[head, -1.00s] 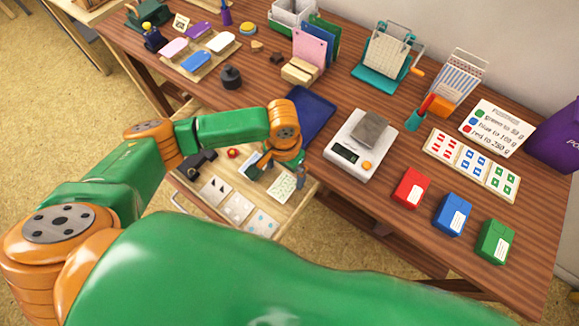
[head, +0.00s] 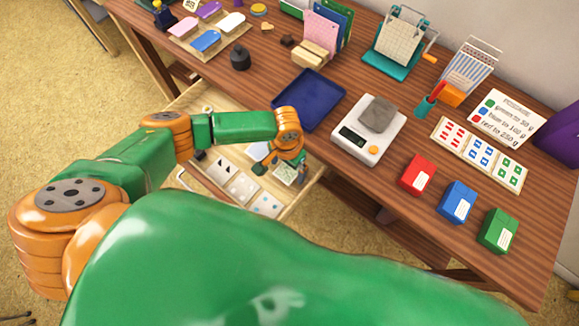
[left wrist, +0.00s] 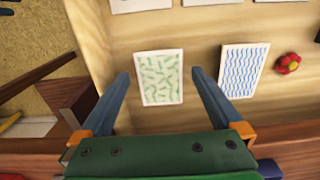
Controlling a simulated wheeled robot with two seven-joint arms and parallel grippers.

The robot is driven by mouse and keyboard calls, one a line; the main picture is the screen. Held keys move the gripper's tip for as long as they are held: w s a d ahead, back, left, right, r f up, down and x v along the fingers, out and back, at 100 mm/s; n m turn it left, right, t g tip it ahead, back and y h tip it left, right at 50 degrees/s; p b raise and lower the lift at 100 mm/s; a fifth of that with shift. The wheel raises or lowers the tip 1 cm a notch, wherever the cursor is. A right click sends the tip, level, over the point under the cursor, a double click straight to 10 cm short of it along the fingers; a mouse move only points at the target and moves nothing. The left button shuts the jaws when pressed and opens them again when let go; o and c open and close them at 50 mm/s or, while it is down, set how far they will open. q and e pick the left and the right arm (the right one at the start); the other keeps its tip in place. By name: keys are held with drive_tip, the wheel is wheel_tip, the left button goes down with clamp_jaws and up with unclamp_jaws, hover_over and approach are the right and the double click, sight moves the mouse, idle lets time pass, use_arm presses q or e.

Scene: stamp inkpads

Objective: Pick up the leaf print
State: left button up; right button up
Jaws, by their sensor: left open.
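The leaf print, a white card with small green leaves (left wrist: 161,78), lies flat in the open wooden drawer (left wrist: 205,30). In the head view the leaf print (head: 285,173) is partly hidden by my left gripper (head: 281,168). In the left wrist view my left gripper (left wrist: 160,76) is open, its two blue-grey fingers on either side of the card with gaps. It is empty; its exact height above the card is unclear. My right gripper is not in view.
A blue wave print (left wrist: 244,70) and a red flower-shaped thing (left wrist: 288,64) lie beside it in the drawer. More cards (head: 242,187) lie farther left. The tabletop above holds a blue tray (head: 312,90) and a scale (head: 352,138).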

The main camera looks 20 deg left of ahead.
use_arm(q)
drive_tip(key=shift+f, duration=0.1)
drive_tip(key=c, duration=1.3)
